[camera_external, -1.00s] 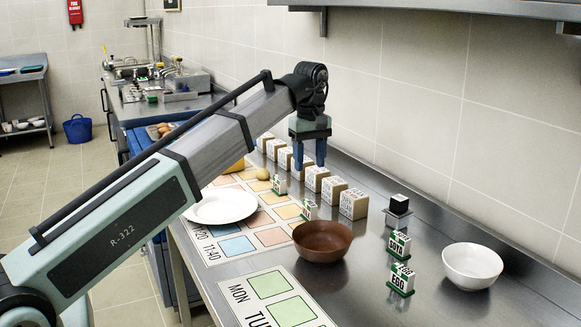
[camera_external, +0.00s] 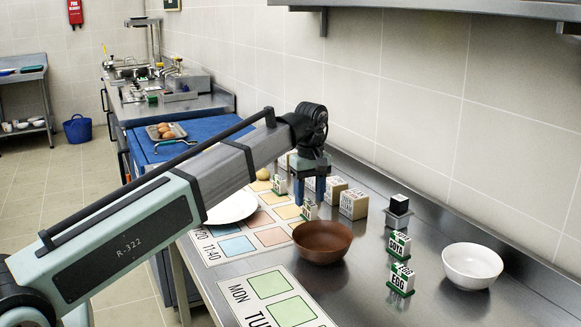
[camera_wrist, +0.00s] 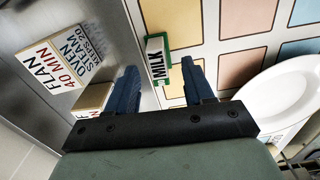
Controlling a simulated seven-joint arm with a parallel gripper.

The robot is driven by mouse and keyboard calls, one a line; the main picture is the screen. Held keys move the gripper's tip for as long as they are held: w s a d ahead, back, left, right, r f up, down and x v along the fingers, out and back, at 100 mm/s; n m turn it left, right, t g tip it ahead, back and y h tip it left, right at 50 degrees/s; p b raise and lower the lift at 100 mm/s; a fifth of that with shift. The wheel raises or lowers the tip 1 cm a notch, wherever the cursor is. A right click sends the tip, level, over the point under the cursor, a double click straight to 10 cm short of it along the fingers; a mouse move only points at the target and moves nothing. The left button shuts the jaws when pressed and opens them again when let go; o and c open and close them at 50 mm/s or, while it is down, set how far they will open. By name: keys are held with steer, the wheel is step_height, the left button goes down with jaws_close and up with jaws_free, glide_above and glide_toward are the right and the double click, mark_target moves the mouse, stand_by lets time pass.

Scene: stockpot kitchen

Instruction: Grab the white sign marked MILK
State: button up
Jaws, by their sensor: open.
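The white sign marked MILK (camera_wrist: 157,62), with a green edge, shows in the wrist view on the pale strip beside the mat's coloured squares. My gripper (camera_wrist: 159,70) is open, with one blue finger on each side of the sign's near end and a gap to each. In the external view my gripper (camera_external: 308,200) points down, low over the counter. A small white and green sign (camera_external: 308,211) stands just below its fingertips; its label is too small to read there, but its place fits the MILK sign.
Printed wooden blocks (camera_external: 353,204) stand in a row by the wall side; one marked FLAN (camera_wrist: 60,65) is left of the fingers. A brown bowl (camera_external: 322,243) is close in front of the gripper. A white plate (camera_wrist: 285,98) lies right. SOYA (camera_external: 398,246) and EGG (camera_external: 401,281) signs stand farther right.

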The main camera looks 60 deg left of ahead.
mark_target(310, 202)
step_height(310, 202, down, 4)
steer(key=shift+w+f, duration=0.1)
jaws_close()
stand_by(0.5)
